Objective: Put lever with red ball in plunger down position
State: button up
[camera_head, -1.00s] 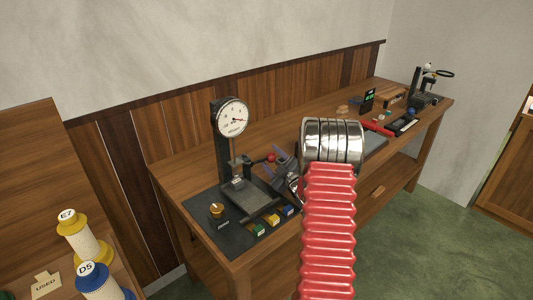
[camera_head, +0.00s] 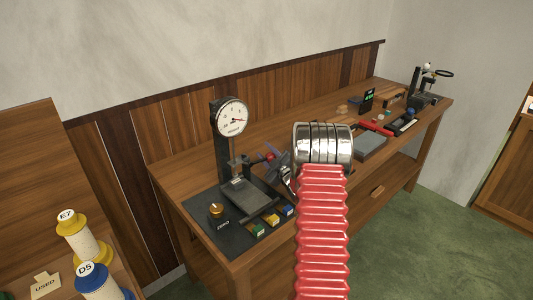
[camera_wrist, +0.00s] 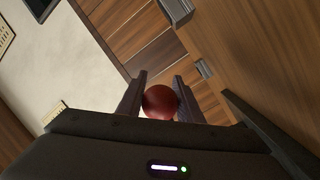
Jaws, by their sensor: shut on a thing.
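The lever's red ball (camera_head: 269,156) shows beside the dial gauge stand, at the tip of my gripper (camera_head: 281,165). In the wrist view the red ball (camera_wrist: 159,102) sits between the two fingers of my gripper (camera_wrist: 160,98), which are shut on it. The gauge stand has a white dial (camera_head: 232,117) on a dark upright post, with a plunger above a flat dark plate (camera_head: 247,197). The lever's shaft is mostly hidden by my gripper, and whether the plunger touches anything below cannot be made out.
A brass knob (camera_head: 216,210) and several small coloured blocks (camera_head: 272,218) sit on the dark mat. Farther right on the bench (camera_head: 186,173) lie a red tool (camera_head: 375,127) and a magnifier stand (camera_head: 422,84). Spools (camera_head: 76,237) stand at lower left.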

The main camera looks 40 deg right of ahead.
jog(key=shift+a+f, duration=0.1)
grip_shut()
jog(key=shift+d, duration=0.2)
